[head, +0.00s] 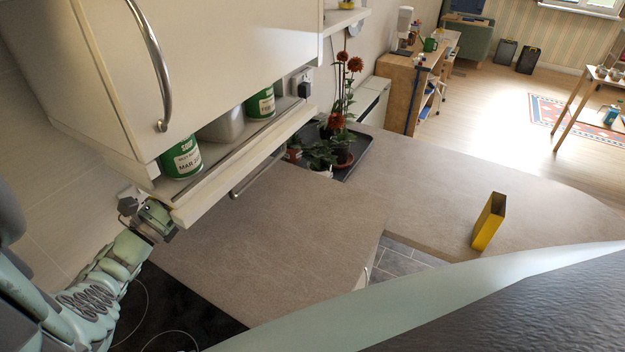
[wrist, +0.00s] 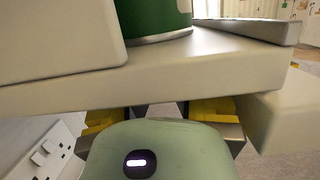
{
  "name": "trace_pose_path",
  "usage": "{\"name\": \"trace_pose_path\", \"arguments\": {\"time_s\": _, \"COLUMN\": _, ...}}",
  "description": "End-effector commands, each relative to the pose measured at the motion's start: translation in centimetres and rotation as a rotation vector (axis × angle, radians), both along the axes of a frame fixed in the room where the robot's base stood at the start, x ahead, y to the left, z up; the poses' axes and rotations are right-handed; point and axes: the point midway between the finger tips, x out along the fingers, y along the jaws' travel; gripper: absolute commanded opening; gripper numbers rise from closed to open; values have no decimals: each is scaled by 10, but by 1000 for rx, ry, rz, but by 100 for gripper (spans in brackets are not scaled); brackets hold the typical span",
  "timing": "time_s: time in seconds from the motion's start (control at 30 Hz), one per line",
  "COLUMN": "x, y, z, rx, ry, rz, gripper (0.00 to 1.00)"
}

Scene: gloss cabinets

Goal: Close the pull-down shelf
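The pull-down shelf (head: 246,152) hangs lowered under the white wall cabinet, with a grey bar handle (head: 258,174) below its front edge. Green soup cans (head: 181,158) and a pale container (head: 222,127) stand on it. My gripper (head: 152,217) is at the shelf's near left end, just below its corner. In the wrist view, the shelf board (wrist: 190,65) crosses above my gripper (wrist: 158,112), whose yellow-padded fingers are spread apart with nothing visible between them. The board hides part of the fingers, so contact with it is unclear.
The cabinet door with its curved handle (head: 152,62) is directly above. The counter (head: 270,235) below is mostly clear. Potted flowers (head: 335,140) stand on a dark tray behind, and a yellow box (head: 488,222) stands at right. A wall socket (wrist: 55,150) is beside my gripper.

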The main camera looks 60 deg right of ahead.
Motion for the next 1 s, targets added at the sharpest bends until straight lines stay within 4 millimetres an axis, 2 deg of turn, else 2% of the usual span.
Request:
{"name": "trace_pose_path", "arguments": {"time_s": 0.03, "x": 3, "y": 2, "z": 29, "rx": -14, "ry": -6, "rz": 6, "gripper": 0}}
{"name": "trace_pose_path", "arguments": {"time_s": 0.2, "x": 4, "y": 2, "z": 58, "rx": -14, "ry": -5, "rz": 7, "gripper": 0}}
{"name": "trace_pose_path", "arguments": {"time_s": 0.33, "x": 4, "y": 2, "z": 74, "rx": -12, "ry": -6, "rz": 8, "gripper": 0}}
{"name": "trace_pose_path", "arguments": {"time_s": 0.53, "x": 4, "y": 2, "z": 85, "rx": -11, "ry": -7, "rz": 9, "gripper": 0}}
{"name": "trace_pose_path", "arguments": {"time_s": 1.0, "x": 4, "y": 2, "z": 85, "rx": -9, "ry": -6, "rz": 9, "gripper": 0}}
